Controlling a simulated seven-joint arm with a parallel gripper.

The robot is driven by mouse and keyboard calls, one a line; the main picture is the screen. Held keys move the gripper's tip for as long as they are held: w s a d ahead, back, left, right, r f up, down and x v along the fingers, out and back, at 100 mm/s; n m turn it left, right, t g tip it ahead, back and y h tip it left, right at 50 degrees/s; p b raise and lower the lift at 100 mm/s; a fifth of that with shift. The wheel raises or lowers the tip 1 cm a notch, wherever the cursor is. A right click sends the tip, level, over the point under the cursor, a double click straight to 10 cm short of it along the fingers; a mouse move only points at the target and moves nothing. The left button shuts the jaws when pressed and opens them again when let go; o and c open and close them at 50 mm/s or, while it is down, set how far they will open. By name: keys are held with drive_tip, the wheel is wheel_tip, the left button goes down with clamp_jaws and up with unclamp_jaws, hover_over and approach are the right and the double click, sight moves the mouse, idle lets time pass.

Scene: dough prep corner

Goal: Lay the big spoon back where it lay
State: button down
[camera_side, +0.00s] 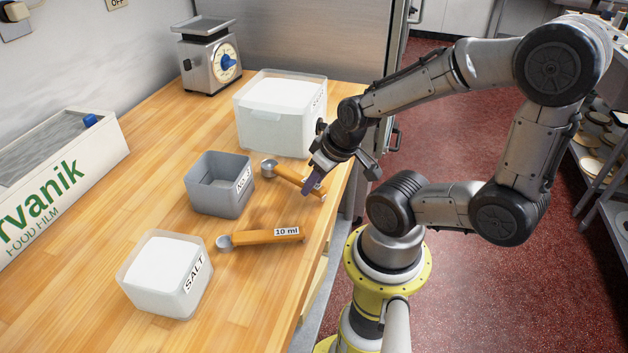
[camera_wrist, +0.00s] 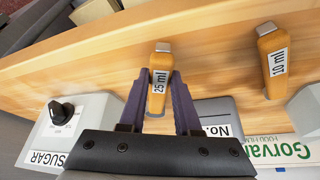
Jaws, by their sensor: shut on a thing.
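The big spoon (camera_wrist: 160,66) has a wooden handle labelled 25 ml. In the wrist view its handle stands between the two purple fingers of my gripper (camera_wrist: 160,80). In the side view my gripper (camera_side: 310,184) is shut on this handle, and the metal bowl of the big spoon (camera_side: 269,168) points left toward the grey bin. The spoon is at or close above the wooden worktop; I cannot tell if it touches. A smaller spoon (camera_side: 262,237) labelled 10 ml lies nearer the side camera, and its handle shows in the wrist view (camera_wrist: 272,60).
A grey open bin (camera_side: 217,197) stands left of the big spoon. A large white sugar container (camera_side: 262,130) stands behind it, a salt container (camera_side: 170,300) in front. A scale (camera_side: 207,75) and a food-film box (camera_side: 90,165) are farther off. The worktop's right edge is close.

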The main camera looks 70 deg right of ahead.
drive_tip(key=shift+f, duration=0.5)
drive_tip(key=c, duration=0.5)
unclamp_jaws()
drive_tip(key=shift+c, duration=0.2)
drive_tip(key=v, duration=1.4)
drive_tip(key=w+a+r+n+t+y, duration=0.1)
drive_tip(key=w+a+r+n, duration=0.1)
drive_tip(key=w+a+n, duration=0.2)
drive_tip(key=shift+a+r+y, duration=0.3)
drive_tip(key=shift+a+y, duration=0.1)
drive_tip(key=shift+a, duration=0.9)
